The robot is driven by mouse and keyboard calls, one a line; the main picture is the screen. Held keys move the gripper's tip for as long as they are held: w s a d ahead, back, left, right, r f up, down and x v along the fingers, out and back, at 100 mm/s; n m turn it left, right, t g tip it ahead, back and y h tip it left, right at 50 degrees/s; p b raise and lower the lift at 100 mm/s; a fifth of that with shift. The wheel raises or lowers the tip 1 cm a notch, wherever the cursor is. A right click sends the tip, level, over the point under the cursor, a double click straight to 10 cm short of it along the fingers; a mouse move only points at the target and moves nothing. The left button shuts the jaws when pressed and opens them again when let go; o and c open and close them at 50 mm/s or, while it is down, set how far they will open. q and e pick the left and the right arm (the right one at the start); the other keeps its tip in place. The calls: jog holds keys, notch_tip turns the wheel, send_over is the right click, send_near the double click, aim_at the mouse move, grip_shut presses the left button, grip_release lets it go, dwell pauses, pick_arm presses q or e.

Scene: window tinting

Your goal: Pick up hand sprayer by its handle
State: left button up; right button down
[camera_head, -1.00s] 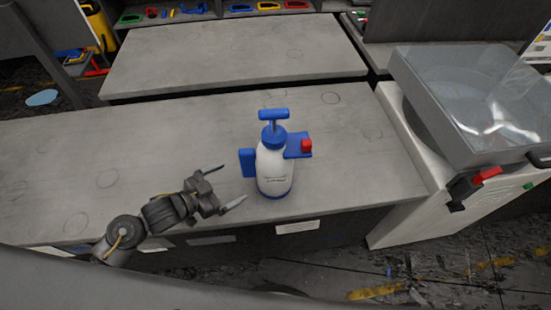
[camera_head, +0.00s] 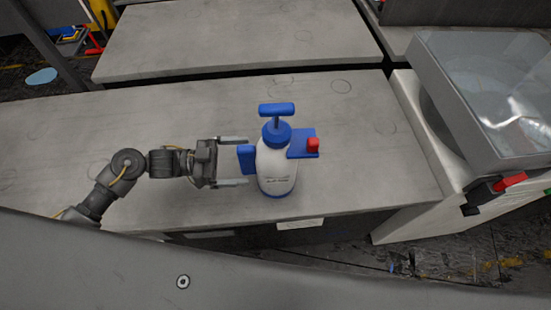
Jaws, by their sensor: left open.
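The hand sprayer (camera_head: 277,168) stands upright on the grey workbench (camera_head: 340,165). It has a white body, a blue cap, a blue T-shaped pump on top and a red part on a blue arm at its right. Its blue handle (camera_head: 246,159) sticks out on the left side. My left gripper (camera_head: 233,161) is open, left of the sprayer and pointing right. Its two fingers lie above and below the handle in the picture, with the fingertips close to it. I cannot tell whether they touch it. My right gripper is not in view.
A second grey bench (camera_head: 235,40) stands behind. The bench right of the sprayer is clear.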

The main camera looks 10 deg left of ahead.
aim_at(260, 159)
pick_arm(q)
jog(key=shift+w+d, duration=0.1)
jog(key=shift+d, duration=0.3)
jog(key=p+x, duration=0.2)
jog(key=x, duration=0.2)
jog(key=shift+d+r+p, duration=0.2)
jog(key=shift+d+p, duration=0.1)
jog(key=shift+d+f, duration=0.1)
jog(key=shift+d, duration=0.25)
jog(key=shift+a, duration=0.1)
jog(key=c, duration=0.5)
jog(key=shift+w, duration=0.1)
jog(key=c, duration=0.7)
jog(key=shift+o, duration=0.2)
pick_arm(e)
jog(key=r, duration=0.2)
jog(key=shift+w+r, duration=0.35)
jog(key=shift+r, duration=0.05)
